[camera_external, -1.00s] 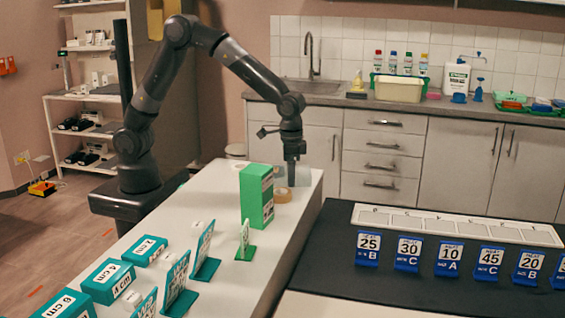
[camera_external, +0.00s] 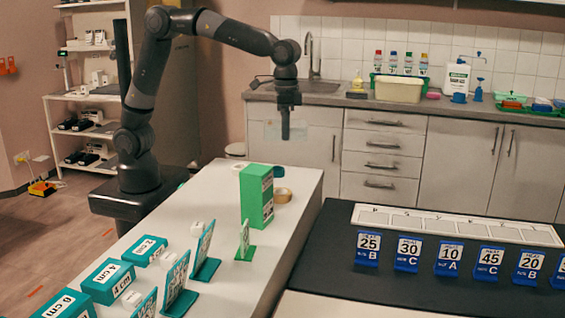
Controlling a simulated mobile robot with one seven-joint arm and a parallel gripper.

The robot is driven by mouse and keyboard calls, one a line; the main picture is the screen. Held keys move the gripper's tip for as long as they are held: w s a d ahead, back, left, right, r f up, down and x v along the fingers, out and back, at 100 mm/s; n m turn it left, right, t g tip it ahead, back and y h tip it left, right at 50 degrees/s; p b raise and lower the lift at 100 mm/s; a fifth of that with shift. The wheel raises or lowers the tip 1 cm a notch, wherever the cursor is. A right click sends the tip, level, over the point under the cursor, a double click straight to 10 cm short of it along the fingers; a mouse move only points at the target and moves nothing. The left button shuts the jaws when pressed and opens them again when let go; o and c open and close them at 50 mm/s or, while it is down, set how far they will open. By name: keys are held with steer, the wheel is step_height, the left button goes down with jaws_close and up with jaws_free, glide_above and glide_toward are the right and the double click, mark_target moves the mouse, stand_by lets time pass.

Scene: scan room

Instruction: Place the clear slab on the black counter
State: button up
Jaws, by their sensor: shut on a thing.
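My gripper (camera_external: 285,136) points down in the air above the far end of the white table. It is shut on the clear slab (camera_external: 271,131), a faint see-through plate whose edges show on both sides of the fingers. The slab is held upright, raised above the table top and apart from it. The black counter (camera_external: 335,277) lies at the lower right, to the right of and nearer than my gripper.
On the white table (camera_external: 225,262) stand a tall green box (camera_external: 257,196), a tan tape roll (camera_external: 283,195), green signs and teal blocks. The black counter carries a white compartment tray (camera_external: 455,226) and several blue number stands (camera_external: 408,254). Its front left area is bare.

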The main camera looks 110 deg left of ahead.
steer(key=s+d+m, duration=0.3)
steer(key=s+d, duration=1.7)
steer(key=s, duration=0.3)
glide_above(226, 200)
step_height(226, 200, down, 12)
steer(key=shift+s, duration=0.15)
steer(key=shift+f, duration=2.1)
steer(key=shift+f, duration=0.1)
steer(key=o, duration=1.3)
steer(key=shift+o, duration=0.2)
